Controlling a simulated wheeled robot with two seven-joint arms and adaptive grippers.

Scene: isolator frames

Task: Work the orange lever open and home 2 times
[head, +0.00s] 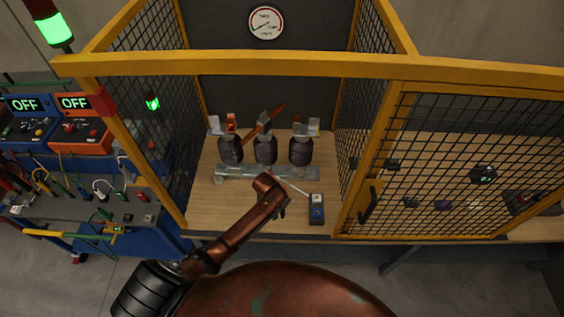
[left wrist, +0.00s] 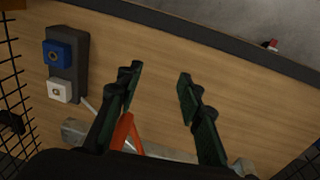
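The isolator in the head view has three dark ribbed insulators (head: 265,151) with pale metal contacts on top, on a grey metal rail (head: 290,172). The orange lever (head: 268,121) slants up to the right among the contacts. An orange piece (left wrist: 125,130), apparently part of the lever, shows beside the base of the left-hand finger in the left wrist view. My left gripper (left wrist: 157,85) is open, its dark green fingers apart with only wood visible between their tips. In the head view it is small and dark, in front of the rail, clear of the lever. My right gripper is not in view.
A dark box with blue and white buttons (head: 316,209) stands right of my arm, also in the left wrist view (left wrist: 82,60). Yellow frame posts and black mesh (head: 168,110) flank the bay. A mesh door (head: 450,160) is at right. Bare wood (head: 215,200) lies in front.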

